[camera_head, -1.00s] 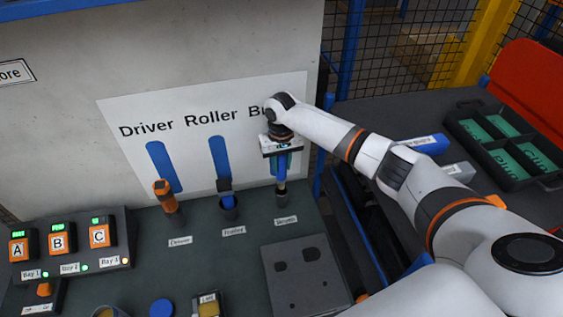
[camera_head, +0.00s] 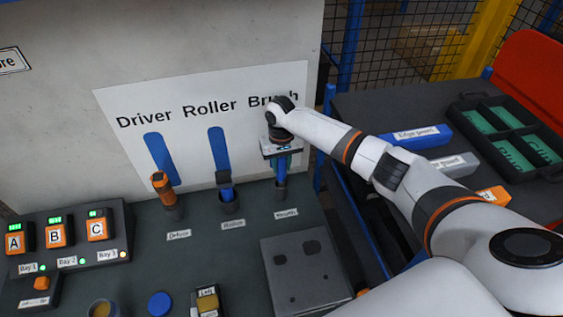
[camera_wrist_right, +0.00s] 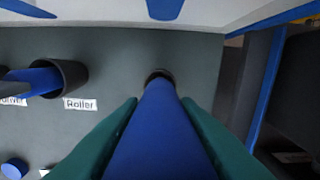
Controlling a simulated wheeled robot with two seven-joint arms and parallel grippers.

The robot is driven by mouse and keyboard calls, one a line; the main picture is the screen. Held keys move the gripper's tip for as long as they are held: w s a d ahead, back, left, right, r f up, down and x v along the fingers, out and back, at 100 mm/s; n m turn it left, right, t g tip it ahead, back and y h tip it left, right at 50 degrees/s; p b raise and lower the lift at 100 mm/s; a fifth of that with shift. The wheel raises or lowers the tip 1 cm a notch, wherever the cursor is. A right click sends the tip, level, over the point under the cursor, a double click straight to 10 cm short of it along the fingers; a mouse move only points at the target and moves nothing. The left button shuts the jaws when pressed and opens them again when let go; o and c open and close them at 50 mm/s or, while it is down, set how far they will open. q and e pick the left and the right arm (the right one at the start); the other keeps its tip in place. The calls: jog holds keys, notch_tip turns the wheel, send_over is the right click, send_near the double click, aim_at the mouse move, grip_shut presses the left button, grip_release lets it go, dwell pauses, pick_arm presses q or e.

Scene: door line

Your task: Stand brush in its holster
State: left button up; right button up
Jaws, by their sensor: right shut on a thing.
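The brush shows as a blue shaft (camera_wrist_right: 160,130) between the teal fingers of my right gripper (camera_wrist_right: 160,140) in the right wrist view. My right gripper (camera_head: 282,160) is shut on it, upright above the board in the head view. The brush's far end meets the dark round holster (camera_wrist_right: 158,74); how deep it sits inside is hard to tell. In the head view the brush (camera_head: 281,174) lines up with the brush holster (camera_head: 281,193), behind its small label. My left gripper is out of view.
An orange driver (camera_head: 162,186) and a blue roller (camera_head: 225,184) stand in neighbouring holsters on the left. A grey plate (camera_head: 304,272) with holes lies in front. Labelled bays (camera_head: 60,240) are at far left. A side table with trays (camera_head: 508,135) is at right.

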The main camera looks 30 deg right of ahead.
aim_at(282, 173)
jog(key=shift+f+b, duration=1.05)
jog(key=shift+f, duration=1.2)
jog(key=o, duration=1)
jog(key=shift+o, duration=0.2)
notch_tip(282, 173, up, 4)
jog(key=p, duration=0.4)
notch_tip(282, 173, up, 8)
jog(key=shift+r, duration=0.1)
